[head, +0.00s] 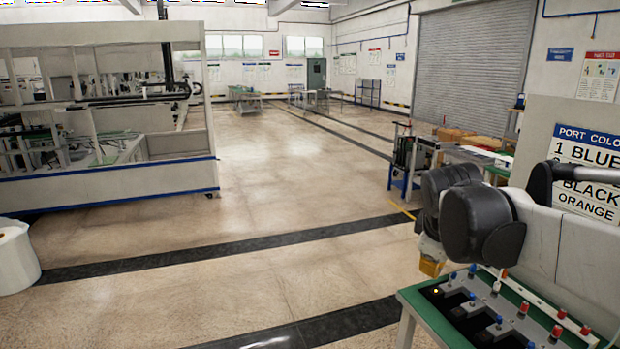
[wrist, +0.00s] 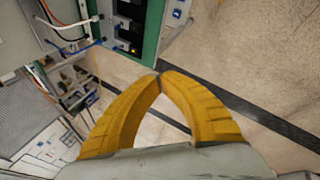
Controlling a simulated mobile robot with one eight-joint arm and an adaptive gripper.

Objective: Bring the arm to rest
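My gripper (wrist: 160,76) shows in the wrist view with its two ribbed yellow fingers curved together, their tips meeting. Nothing shows between them. In the head view my gripper (head: 431,267) hangs at the lower right, partly hidden behind my own dark arm links. It appears by the far left corner of a green-topped bench (head: 415,297). In the wrist view the bench's green edge (wrist: 153,45) lies beyond the fingertips, with open floor to the right.
The bench carries a grey panel (head: 507,300) with blue and red connectors and black blocks. A port colour sign (head: 590,165) stands behind my arm. A cart (head: 408,165) stands farther back. A white roll (head: 15,260) is at the left. The middle floor is clear.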

